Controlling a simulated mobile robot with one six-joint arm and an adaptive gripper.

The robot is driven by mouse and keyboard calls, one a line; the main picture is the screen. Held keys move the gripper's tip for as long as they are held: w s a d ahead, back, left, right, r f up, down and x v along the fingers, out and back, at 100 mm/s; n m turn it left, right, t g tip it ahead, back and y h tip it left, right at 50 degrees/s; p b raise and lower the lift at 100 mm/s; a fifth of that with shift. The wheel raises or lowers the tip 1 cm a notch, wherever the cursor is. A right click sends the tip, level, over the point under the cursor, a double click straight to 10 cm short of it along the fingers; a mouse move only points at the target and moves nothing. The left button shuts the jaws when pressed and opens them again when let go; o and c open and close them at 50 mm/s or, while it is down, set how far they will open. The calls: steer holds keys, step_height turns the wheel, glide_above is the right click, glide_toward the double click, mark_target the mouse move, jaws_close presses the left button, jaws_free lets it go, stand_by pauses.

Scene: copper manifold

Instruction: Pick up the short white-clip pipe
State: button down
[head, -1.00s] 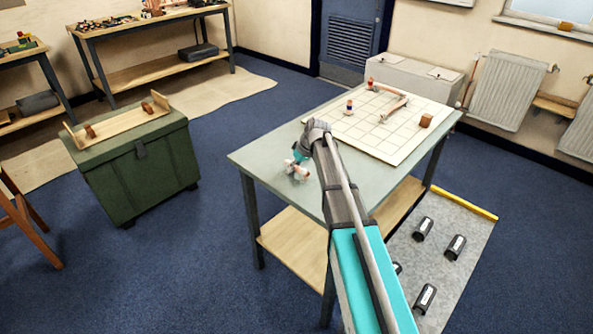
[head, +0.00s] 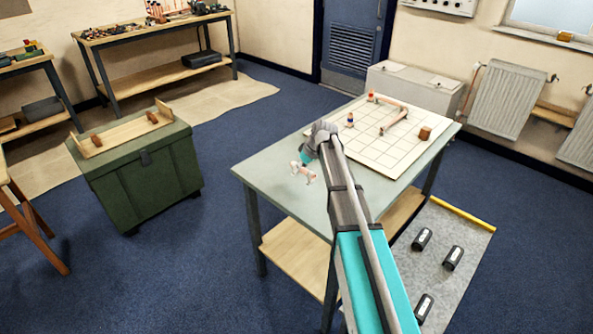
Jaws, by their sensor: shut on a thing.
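The short white-clip pipe (head: 303,173) shows as a small copper-pink piece with white ends, over the left part of the grey-green table (head: 262,172). My gripper (head: 305,165) is shut on it. My arm comes in from the lower right and the wrist hides part of the gripper, so the fingers are hard to make out. The pipe appears a little above the table top, but the exact gap cannot be told.
A white gridded board (head: 375,150) on the table bears a longer copper pipe (head: 394,120), a small blue-and-red piece (head: 350,119) and a brown block (head: 425,133). A green chest (head: 150,178) with a wooden rack (head: 125,132) stands left across open floor.

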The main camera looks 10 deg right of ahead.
steer(key=w+d+r+p, duration=0.3)
steer(key=d+r+p, duration=0.4)
steer(key=d, duration=0.5)
steer(key=shift+r, duration=0.5)
steer(key=shift+s, duration=0.1)
